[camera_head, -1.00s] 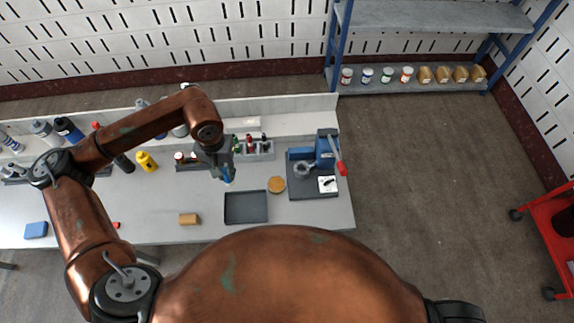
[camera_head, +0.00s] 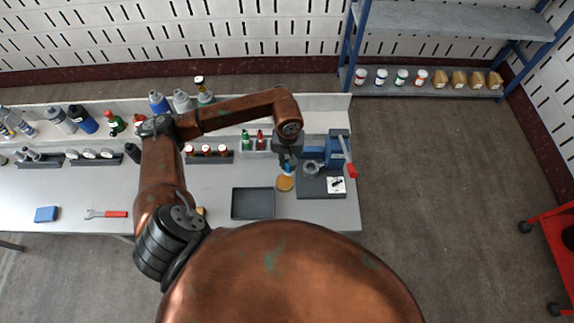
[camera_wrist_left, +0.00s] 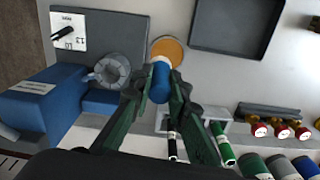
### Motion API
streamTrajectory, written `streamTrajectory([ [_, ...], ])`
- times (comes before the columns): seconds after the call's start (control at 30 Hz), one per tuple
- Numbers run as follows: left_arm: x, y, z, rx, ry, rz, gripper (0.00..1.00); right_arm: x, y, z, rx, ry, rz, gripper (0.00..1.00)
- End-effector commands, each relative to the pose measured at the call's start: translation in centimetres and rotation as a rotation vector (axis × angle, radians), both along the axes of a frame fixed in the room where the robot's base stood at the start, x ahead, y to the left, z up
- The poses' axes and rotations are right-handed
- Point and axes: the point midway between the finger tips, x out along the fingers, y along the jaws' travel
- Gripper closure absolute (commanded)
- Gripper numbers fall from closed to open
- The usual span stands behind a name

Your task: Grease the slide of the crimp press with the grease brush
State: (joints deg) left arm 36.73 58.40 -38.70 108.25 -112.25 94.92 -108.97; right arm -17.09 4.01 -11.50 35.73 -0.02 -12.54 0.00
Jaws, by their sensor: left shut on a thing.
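The crimp press (camera_head: 338,150) is blue, with a red-tipped lever, on a dark base plate at the right end of the bench. In the left wrist view its blue body (camera_wrist_left: 70,97) is at the left, beside a grey ring-shaped part (camera_wrist_left: 112,71). My left gripper (camera_head: 287,165) is just left of the press, above the bench. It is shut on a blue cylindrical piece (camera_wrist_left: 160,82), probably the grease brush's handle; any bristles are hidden. I cannot make out the slide clearly. My right gripper is out of view.
A round tan disc (camera_head: 285,184) lies below the gripper, left of the press. A dark tray (camera_head: 253,203) lies further left. A rack with green and red bottles (camera_head: 255,143) stands behind. A white dial card (camera_head: 336,185) sits on the press base.

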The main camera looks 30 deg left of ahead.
Motion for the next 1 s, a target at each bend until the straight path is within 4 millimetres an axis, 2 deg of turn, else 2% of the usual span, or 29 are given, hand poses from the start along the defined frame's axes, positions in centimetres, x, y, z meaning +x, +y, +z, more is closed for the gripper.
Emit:
streamTrajectory([
  [0.03,-0.1,0.6,-1.1,0.0,0.006,0.041,1.0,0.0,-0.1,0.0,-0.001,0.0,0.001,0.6],
  [0.1,-0.2,1.2,-2.1,0.005,0.008,0.085,1.0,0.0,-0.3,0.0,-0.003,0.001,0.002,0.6],
  [0.2,-0.1,1.6,-2.9,0.007,0.008,0.115,1.0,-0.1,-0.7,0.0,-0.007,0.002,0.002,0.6],
  [0.37,-0.1,1.6,-4.0,0.009,0.007,0.119,1.0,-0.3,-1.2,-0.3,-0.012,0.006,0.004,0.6],
  [0.7,-0.1,1.6,-7.5,0.009,0.008,0.118,1.0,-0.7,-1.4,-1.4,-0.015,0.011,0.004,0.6],
  [1.0,0.0,1.7,-8.7,0.009,0.006,0.117,1.0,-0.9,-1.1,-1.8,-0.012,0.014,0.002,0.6],
])
